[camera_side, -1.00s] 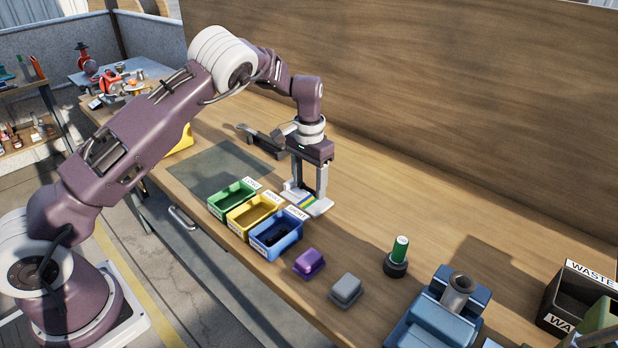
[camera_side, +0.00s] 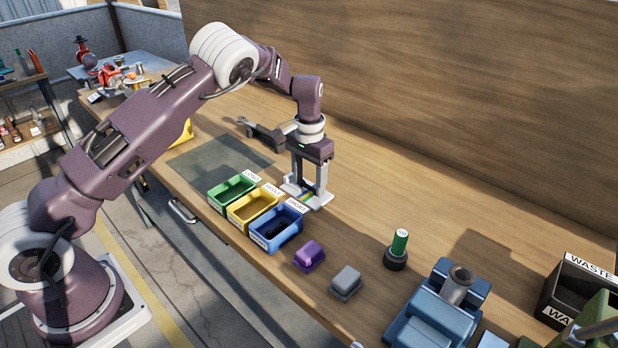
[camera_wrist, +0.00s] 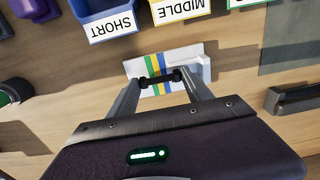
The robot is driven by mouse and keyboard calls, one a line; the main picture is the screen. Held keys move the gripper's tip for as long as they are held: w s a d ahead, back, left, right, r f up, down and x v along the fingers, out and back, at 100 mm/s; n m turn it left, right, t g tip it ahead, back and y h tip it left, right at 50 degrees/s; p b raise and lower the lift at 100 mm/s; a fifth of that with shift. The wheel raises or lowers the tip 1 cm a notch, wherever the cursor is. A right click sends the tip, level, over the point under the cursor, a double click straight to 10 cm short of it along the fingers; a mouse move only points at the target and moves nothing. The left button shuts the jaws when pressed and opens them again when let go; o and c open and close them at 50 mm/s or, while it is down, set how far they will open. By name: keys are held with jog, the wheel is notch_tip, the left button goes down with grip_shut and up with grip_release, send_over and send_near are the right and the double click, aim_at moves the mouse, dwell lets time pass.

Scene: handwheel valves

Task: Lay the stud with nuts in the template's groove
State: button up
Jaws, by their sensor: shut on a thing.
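The template (camera_wrist: 195,67) is a white plate with blue, yellow and green stripes. It lies on the bench beside the label bins, and also shows under the hand in the side view (camera_side: 319,202). My gripper (camera_wrist: 160,79) is shut on the dark stud with nuts (camera_wrist: 161,78), a nut showing near each finger. The stud lies level across the stripes, at or just above the plate. The groove is hidden, so I cannot tell whether the stud touches it. In the side view my gripper (camera_side: 306,190) is upright over the template, its fingers reaching down to it.
Green (camera_side: 231,192), yellow (camera_side: 254,207) and blue (camera_side: 276,228) bins stand close in front of the template. A dark clamp-like tool (camera_side: 264,137) lies behind. Purple (camera_side: 309,255) and grey (camera_side: 346,282) blocks are to the right. Bench behind the template is clear.

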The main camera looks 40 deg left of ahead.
jog(key=shift+f, duration=0.3)
jog(key=o, duration=1.5)
notch_tip(320, 180, up, 7)
jog(key=shift+f, duration=0.1)
jog(key=s+d+r+n+t+h, duration=0.1)
jog(key=s+r, duration=0.5)
jog(key=r, duration=0.3)
jog(key=s+d+r+t, duration=0.1)
jog(key=s+d+r, duration=0.1)
jog(key=s+r, duration=0.5)
jog(key=s+d+r+t, duration=0.2)
jog(key=s+r, duration=0.4)
jog(key=s, duration=0.5)
jog(key=shift+m+t+y, duration=0.5)
jog(key=shift+t, duration=0.3)
jog(key=s+f, duration=0.1)
jog(key=s, duration=0.3)
jog(key=s+f, duration=0.1)
jog(key=s, duration=0.3)
jog(key=s+d+f, duration=0.1)
jog(key=s, duration=0.4)
jog(key=shift+f, duration=0.2)
